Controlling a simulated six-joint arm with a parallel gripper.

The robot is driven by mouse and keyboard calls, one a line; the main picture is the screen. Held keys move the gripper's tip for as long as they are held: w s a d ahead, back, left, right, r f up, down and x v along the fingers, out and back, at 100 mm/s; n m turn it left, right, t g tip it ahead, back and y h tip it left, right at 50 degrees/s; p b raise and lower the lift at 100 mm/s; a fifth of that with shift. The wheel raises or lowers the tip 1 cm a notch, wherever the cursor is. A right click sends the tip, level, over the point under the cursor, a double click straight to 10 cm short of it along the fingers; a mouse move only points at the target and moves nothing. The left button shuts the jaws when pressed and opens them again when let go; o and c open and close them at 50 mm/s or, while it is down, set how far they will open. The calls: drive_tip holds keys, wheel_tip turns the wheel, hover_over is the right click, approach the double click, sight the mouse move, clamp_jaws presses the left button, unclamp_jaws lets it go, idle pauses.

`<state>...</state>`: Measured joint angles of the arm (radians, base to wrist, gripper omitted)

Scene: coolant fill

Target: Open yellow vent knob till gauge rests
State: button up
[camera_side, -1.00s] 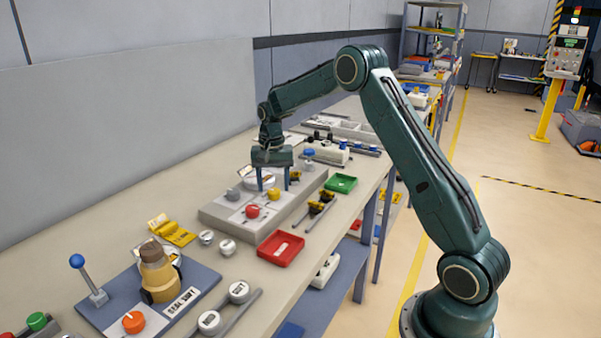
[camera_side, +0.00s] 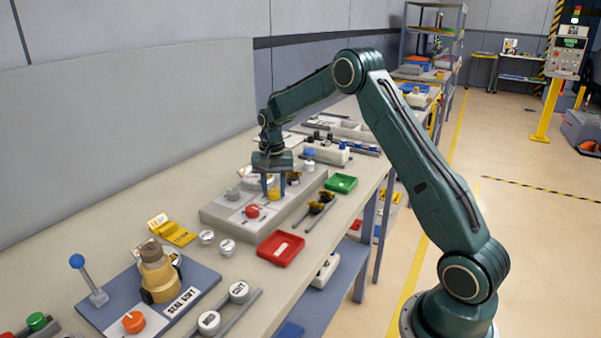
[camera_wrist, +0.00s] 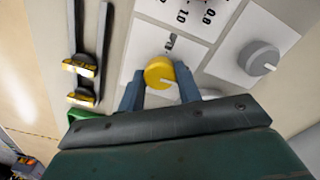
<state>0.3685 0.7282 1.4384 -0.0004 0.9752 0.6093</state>
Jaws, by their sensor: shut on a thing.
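The yellow vent knob (camera_wrist: 159,73) sits on a white plate of the grey panel block, with a pale pointer line on its face. In the side view the yellow knob (camera_side: 273,194) shows between my fingers. My gripper (camera_side: 273,188) points down over the panel and is shut on the yellow knob, one blue finger on each side; the gripper also shows in the wrist view (camera_wrist: 160,88). Part of a gauge scale with numbers (camera_wrist: 190,12) shows at the top of the wrist view; its needle cannot be read.
A red knob (camera_side: 252,211) and a grey knob (camera_wrist: 259,58) are on the same panel. A red tray (camera_side: 281,249) and a green tray (camera_side: 341,183) stand beside it. Yellow-and-black clamps on rails (camera_side: 318,209) lie to the right. Loose round caps (camera_side: 227,247) lie in front.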

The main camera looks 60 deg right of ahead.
drive_tip(key=shift+n, duration=0.4)
drive_tip(key=n, duration=0.7)
drive_tip(key=shift+n, duration=0.4)
drive_tip(key=n, duration=0.4)
drive_tip(key=shift+n, duration=0.3)
drive_tip(key=shift+r+n, duration=0.1)
drive_tip(key=shift+n, duration=1.8)
drive_tip(key=o, duration=1)
